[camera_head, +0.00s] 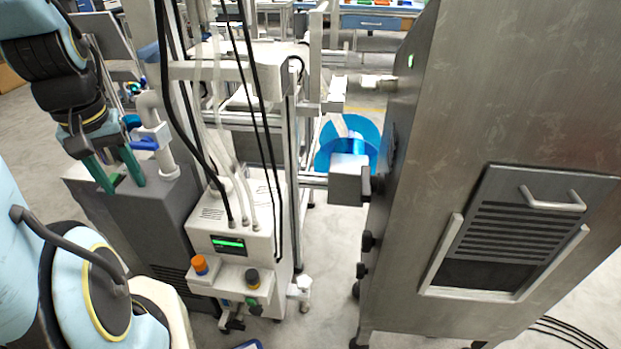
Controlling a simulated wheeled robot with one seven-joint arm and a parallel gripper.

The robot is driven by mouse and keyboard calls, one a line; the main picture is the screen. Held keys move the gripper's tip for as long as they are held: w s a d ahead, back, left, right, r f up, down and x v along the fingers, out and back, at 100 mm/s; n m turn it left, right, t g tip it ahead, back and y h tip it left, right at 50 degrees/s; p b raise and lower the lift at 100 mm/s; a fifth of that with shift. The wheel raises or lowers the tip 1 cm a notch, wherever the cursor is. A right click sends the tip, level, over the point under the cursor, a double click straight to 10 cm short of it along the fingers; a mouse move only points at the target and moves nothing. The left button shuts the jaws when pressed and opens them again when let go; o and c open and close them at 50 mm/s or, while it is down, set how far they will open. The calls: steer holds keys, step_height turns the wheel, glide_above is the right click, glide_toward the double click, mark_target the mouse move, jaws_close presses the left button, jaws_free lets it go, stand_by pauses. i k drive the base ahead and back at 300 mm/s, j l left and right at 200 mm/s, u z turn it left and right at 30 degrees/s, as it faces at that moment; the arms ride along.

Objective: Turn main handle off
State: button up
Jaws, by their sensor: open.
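My gripper (122,184) hangs at the upper left with its two green fingers apart and pointing down. It is open, with nothing seen held between the fingers. A small blue handle (144,144) sits on a white pipe valve (158,132) that rises from a dark grey cabinet (152,210). The handle lies just right of the right finger in the picture. I cannot tell whether they touch, and part of the handle's left end may be hidden. No label shows whether this is the main handle.
A white unit (240,225) with a green-lit display, an orange knob (200,264) and a black knob (252,278) stands right of the cabinet. Hoses and cables (232,110) hang above it. A large metal cabinet (440,130) fills the right. Floor shows between them.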

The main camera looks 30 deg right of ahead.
mark_target(369, 182)
steer(key=i+j+u, duration=0.15)
steer(key=u, duration=0.2)
steer(key=i+j+u, duration=0.2)
steer(key=u, duration=0.15)
steer(key=k+l+u, duration=0.7)
steer(key=k, duration=0.15)
steer(key=k+l+u, duration=0.15)
steer(key=k+u, duration=0.2)
steer(key=k, duration=0.05)
